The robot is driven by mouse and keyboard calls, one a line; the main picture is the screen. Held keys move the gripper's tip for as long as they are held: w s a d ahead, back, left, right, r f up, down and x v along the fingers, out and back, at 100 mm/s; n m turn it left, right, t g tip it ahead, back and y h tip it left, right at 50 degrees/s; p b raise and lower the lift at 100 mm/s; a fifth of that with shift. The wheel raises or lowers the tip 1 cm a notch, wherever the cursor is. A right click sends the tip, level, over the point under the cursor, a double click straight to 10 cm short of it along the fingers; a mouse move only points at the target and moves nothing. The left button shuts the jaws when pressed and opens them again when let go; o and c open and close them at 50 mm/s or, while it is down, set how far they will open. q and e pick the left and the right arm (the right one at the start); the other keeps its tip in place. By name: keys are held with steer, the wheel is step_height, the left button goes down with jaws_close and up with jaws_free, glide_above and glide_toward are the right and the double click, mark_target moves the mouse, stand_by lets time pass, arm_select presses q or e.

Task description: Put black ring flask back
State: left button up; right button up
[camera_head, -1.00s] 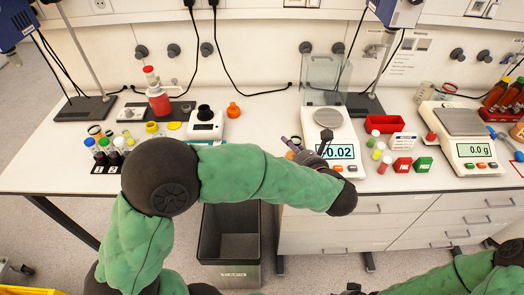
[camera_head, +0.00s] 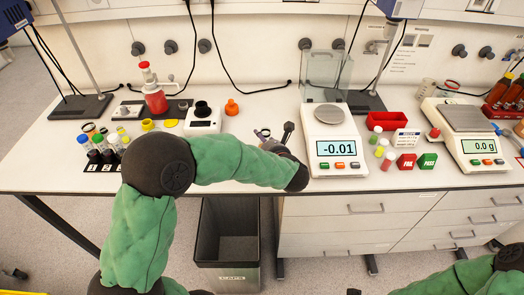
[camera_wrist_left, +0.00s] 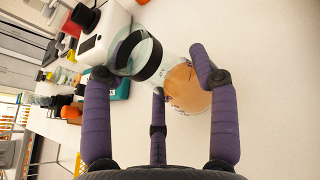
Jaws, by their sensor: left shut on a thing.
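My left gripper (camera_head: 276,132) is over the bench, just left of the left balance (camera_head: 336,150). Its hand hides most of what it holds in the head view. In the left wrist view my left gripper (camera_wrist_left: 154,70) is shut on a clear flask with a black ring (camera_wrist_left: 148,60) around it. An orange-brown round area (camera_wrist_left: 188,86) shows at the flask's end between the fingers. The flask looks tilted in that view. Whether it touches the bench is unclear. My right arm shows at the lower right of the head view, but its gripper is not clearly visible.
A white device with a black top (camera_head: 203,117) and an orange piece (camera_head: 231,107) stand left of the gripper. A red-liquid bottle (camera_head: 155,100) is farther left. Dark-filled tubes (camera_head: 104,152) stand at the far left. The bench between device and balance is mostly clear.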

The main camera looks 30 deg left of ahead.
arm_select(q)
steer(key=shift+w+a+f+b, duration=0.15)
steer(key=shift+f+b, duration=0.25)
steer(key=shift+f, duration=0.55)
steer(key=shift+s+a+f+b, duration=0.1)
steer(key=shift+f+b, duration=0.25)
steer(key=shift+f, duration=0.55)
steer(key=shift+f, duration=0.1)
steer(key=o, duration=1.2)
steer(key=shift+o, duration=0.2)
steer(key=shift+d+r, duration=0.2)
steer(key=shift+r, duration=0.1)
steer(key=p+v, duration=0.3)
steer(key=v, duration=0.7)
steer(key=shift+d, duration=0.1)
steer(key=shift+s+d+r, duration=0.25)
steer(key=shift+s+d, duration=0.2)
steer(key=shift+s, duration=0.1)
